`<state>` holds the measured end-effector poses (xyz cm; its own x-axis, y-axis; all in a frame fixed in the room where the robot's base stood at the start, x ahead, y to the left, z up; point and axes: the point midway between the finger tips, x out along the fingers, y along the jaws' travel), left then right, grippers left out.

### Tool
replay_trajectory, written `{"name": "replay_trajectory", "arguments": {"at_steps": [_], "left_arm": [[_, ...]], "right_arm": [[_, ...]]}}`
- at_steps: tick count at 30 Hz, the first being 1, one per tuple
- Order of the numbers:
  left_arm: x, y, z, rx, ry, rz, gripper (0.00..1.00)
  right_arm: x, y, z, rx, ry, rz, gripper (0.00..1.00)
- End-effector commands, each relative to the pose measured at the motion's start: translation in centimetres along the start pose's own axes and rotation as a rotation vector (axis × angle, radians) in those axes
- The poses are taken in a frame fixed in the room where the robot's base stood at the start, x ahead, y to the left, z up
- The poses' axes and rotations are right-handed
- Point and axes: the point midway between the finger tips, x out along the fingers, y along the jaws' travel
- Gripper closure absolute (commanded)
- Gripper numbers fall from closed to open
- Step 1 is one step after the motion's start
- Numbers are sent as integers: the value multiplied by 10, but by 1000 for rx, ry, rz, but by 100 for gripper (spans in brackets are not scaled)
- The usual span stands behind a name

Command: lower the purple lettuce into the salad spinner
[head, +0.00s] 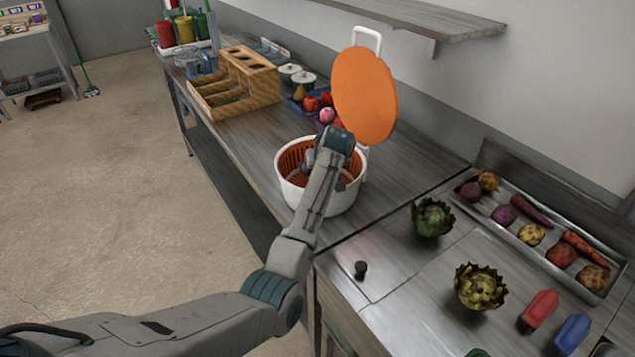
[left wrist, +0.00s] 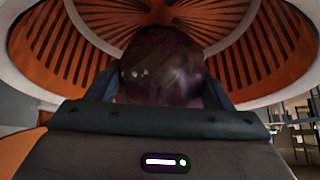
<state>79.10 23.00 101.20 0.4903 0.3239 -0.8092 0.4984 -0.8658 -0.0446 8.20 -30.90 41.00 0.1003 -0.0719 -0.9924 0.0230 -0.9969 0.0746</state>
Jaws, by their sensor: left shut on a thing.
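The salad spinner (head: 330,205) is a white bowl with an orange slotted basket (head: 292,158) inside. It stands on the counter with its orange lid (head: 365,95) raised upright at the back. My left gripper (left wrist: 160,90) is shut on the purple lettuce (left wrist: 165,65), a dark purple round head. The left wrist view shows the orange basket walls around the lettuce. I cannot tell whether the lettuce touches the basket floor. My right gripper is not in view.
A wooden rack (head: 235,85) and a blue tray of produce (head: 297,105) stand behind the spinner. Two artichokes (head: 432,217) (head: 481,287) sit on the counter to the right, before a metal tray of vegetables (head: 505,250). A shelf (head: 415,20) overhangs the back.

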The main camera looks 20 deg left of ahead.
Motion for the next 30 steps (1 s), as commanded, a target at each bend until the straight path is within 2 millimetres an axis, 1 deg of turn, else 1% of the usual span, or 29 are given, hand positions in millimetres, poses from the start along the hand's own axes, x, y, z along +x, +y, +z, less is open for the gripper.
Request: {"name": "replay_trajectory", "arguments": {"at_steps": [15,30], "left_arm": [[6,0,5,0,0,0,51],[6,0,5,0,0,0,51]], "right_arm": [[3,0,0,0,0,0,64],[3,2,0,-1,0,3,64]]}}
